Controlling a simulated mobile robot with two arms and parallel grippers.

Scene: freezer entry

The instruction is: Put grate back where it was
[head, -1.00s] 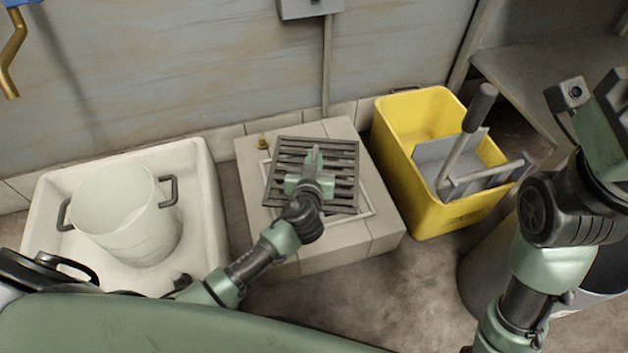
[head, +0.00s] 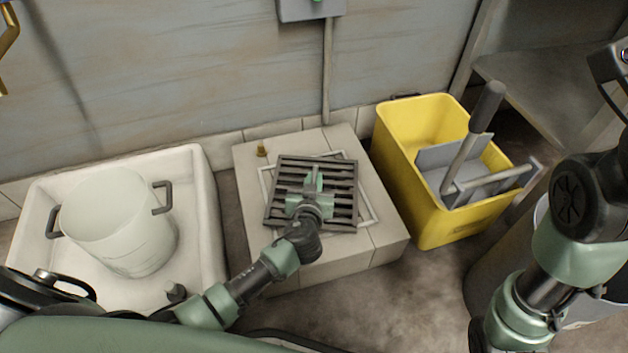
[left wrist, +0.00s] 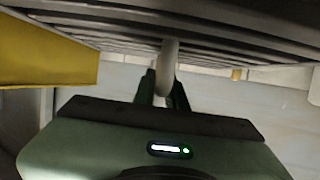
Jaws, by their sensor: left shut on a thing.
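The dark slatted grate (head: 342,197) is over the pale tiled block in the head view. The light square frame (head: 371,213) on that block shows past the grate at the right and upper left. The grate is turned a little against the frame, and I cannot tell whether it touches it. My left gripper (head: 313,183) is over the grate's middle. In the left wrist view its fingers (left wrist: 163,90) are shut on a pale bar at the grate (left wrist: 215,32). The slats fill the top of that view. My right gripper's fingers are outside the views.
A white basin (head: 209,215) with a pale pot (head: 118,225) stands left of the tiled block (head: 385,237). A yellow bucket (head: 425,215) with a grey-handled tool (head: 470,140) stands close at its right. A small brass piece (head: 262,151) sits at the block's back left.

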